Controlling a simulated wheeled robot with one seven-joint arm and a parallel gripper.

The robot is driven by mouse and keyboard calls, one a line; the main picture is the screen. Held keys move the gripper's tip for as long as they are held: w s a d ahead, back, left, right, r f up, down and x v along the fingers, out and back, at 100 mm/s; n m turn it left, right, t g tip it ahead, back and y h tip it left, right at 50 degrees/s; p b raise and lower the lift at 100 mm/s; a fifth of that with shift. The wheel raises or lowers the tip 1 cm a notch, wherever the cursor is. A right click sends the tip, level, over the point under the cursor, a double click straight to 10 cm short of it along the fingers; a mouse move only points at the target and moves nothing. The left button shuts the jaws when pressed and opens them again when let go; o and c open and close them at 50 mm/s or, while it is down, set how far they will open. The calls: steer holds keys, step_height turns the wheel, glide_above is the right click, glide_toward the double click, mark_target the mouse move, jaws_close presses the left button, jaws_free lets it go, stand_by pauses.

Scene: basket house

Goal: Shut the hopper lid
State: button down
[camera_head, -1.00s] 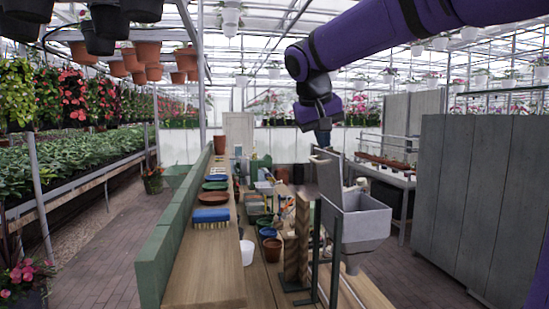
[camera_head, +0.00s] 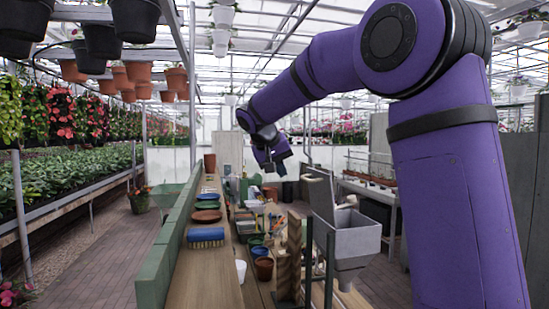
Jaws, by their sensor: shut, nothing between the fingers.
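The grey hopper (camera_head: 357,239) stands on a dark frame at the right end of the bench, its open top facing up. Its lid (camera_head: 322,195) is a flat grey panel raised on the hopper's left side, leaning slightly left, so the hopper is open. My gripper (camera_head: 271,166) hangs in the air at the end of my purple arm, up and to the left of the lid. A gap shows between them in the picture; depth is hard to judge. The gripper is small here and looks shut and empty.
A wooden post (camera_head: 292,255) stands just left of the hopper. A plant table (camera_head: 372,190) is behind right. Brick floor (camera_head: 85,265) is clear at left.

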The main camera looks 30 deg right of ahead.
steer(key=d, duration=0.1)
steer(key=d+f, duration=0.1)
steer(key=d, duration=0.1)
steer(key=d+f, duration=0.1)
steer(key=d, duration=0.1)
steer(key=shift+s, duration=0.4)
steer(key=shift+r, duration=0.1)
